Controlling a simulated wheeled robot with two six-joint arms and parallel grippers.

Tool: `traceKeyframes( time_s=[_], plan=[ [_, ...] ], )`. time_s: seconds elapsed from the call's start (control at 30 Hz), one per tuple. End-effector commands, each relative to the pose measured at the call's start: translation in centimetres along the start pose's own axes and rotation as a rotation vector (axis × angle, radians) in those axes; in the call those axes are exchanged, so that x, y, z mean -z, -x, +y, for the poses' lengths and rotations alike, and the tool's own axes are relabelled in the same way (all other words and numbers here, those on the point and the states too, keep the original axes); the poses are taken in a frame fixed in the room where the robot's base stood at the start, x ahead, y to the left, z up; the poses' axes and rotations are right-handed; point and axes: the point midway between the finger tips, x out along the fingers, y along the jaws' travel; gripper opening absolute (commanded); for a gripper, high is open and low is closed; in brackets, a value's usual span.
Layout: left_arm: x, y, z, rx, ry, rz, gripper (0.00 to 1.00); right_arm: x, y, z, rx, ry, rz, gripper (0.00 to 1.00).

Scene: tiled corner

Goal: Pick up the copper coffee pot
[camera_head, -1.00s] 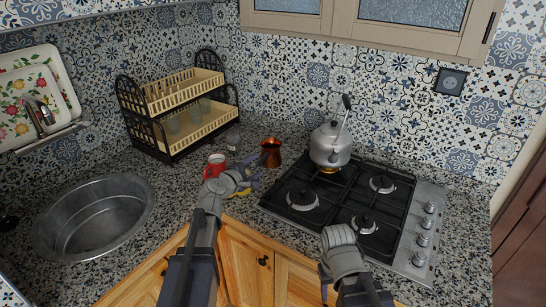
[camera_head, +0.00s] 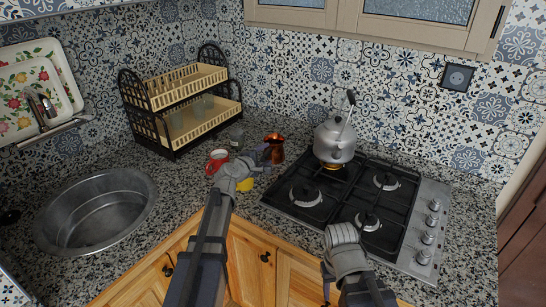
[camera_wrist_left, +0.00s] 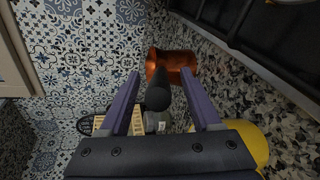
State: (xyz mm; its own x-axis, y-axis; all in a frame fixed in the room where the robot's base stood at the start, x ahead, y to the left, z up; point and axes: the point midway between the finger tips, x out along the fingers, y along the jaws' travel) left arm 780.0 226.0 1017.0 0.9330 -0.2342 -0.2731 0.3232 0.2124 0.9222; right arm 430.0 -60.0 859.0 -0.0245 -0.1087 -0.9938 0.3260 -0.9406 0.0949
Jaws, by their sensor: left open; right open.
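The copper coffee pot (camera_head: 275,148) stands on the granite counter between the red mug and the stove, partly hidden by my left gripper. In the left wrist view the copper pot (camera_wrist_left: 172,64) lies just beyond the fingertips. Its black handle (camera_wrist_left: 158,92) points toward the camera, between the two fingers. My left gripper (camera_head: 264,155) is open, also in the left wrist view (camera_wrist_left: 160,76), with its fingers on either side of the handle; whether they touch it I cannot tell. My right gripper (camera_head: 327,284) is open and empty at the counter's front edge, mostly hidden by its arm.
A red mug (camera_head: 216,158), a small jar (camera_head: 237,137) and a yellow object (camera_head: 246,184) are close to my left gripper. The gas stove (camera_head: 330,206) with a kettle (camera_head: 334,138) is to the right. A dish rack (camera_head: 185,118) and sink (camera_head: 97,212) are to the left.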

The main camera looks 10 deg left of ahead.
Motion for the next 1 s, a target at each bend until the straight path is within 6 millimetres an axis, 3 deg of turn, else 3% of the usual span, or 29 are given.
traceKeyframes(
  time_s=[0.1, 0.33, 0.9, 1.0],
  plan=[
    [0.07, -1.77, -0.12, 0.001, -0.001, -0.001, 0.65, 0.04, -0.60, -0.06, 0.000, 0.000, 0.000, 0.50],
    [-0.05, -1.76, -0.07, 0.001, 0.000, 0.000, 0.65, 0.03, -0.52, -0.05, 0.000, 0.000, 0.000, 0.50],
    [-0.04, -1.73, -0.08, 0.001, -0.001, 0.000, 0.01, 0.03, -0.52, -0.05, 0.000, 0.000, 0.000, 0.50],
    [-0.04, -1.73, -0.08, 0.001, -0.001, 0.000, 0.00, 0.03, -0.52, -0.05, 0.000, 0.000, 0.000, 0.50]
  ],
)
